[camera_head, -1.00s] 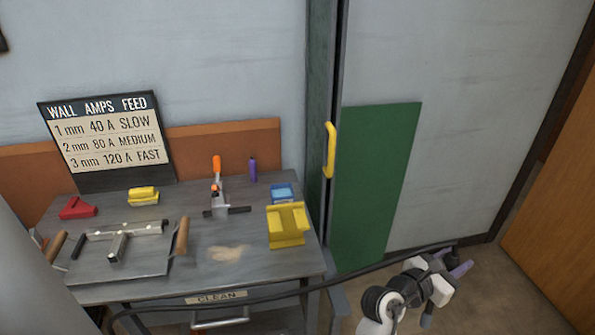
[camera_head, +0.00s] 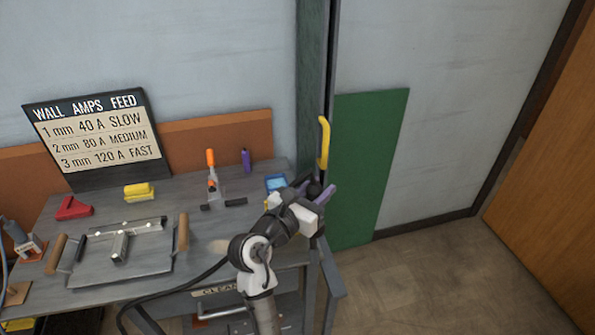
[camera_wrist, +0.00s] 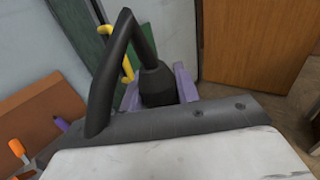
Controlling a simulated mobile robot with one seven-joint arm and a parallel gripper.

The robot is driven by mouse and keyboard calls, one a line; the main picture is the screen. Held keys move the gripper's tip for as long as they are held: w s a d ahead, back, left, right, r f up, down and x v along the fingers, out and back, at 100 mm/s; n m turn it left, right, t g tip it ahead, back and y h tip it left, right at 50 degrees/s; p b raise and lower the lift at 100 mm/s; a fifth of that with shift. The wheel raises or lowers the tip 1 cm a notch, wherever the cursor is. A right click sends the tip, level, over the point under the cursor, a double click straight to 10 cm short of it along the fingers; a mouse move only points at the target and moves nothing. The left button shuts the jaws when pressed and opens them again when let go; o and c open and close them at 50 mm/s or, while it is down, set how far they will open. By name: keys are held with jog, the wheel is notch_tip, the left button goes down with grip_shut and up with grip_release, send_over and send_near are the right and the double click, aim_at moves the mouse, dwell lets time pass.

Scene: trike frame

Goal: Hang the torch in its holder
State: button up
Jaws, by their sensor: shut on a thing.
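My gripper (camera_head: 318,192), with purple fingers, is shut on the black torch (camera_head: 304,186), above the right end of the workbench. In the wrist view the purple fingers (camera_wrist: 160,90) sit either side of the torch's dark, thick body (camera_wrist: 158,86), and a black curved part arches up and left from it. A black cable (camera_head: 190,285) runs from the torch side down past the bench front. The yellow block-shaped stand with a grooved top, which looks like the holder, is almost wholly hidden behind my arm; only a yellow sliver (camera_head: 266,205) shows.
On the bench (camera_head: 95,210) are a clamped metal workpiece (camera_head: 122,240), a red magnet-like triangle (camera_head: 73,208), a yellow block (camera_head: 139,191), an orange-handled clamp (camera_head: 211,170) and a blue tray (camera_head: 276,182). A yellow handle (camera_head: 323,143) stands close behind my gripper. Floor at right is clear.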

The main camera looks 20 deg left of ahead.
jog(key=s+a+r+p, duration=0.1)
jog(key=s+a+r, duration=0.2)
jog(key=a, duration=0.1)
jog(key=w+a+f+b, duration=0.2)
jog(key=w+a+f, duration=0.2)
jog(key=w, duration=0.3)
jog(key=shift+w+a+y, duration=0.2)
jog(key=shift+a+y, duration=0.1)
dwell(0.8)
jog(key=shift+f, duration=0.4)
dwell(0.6)
jog(key=o, duration=1.1)
jog(key=shift+f, duration=0.15)
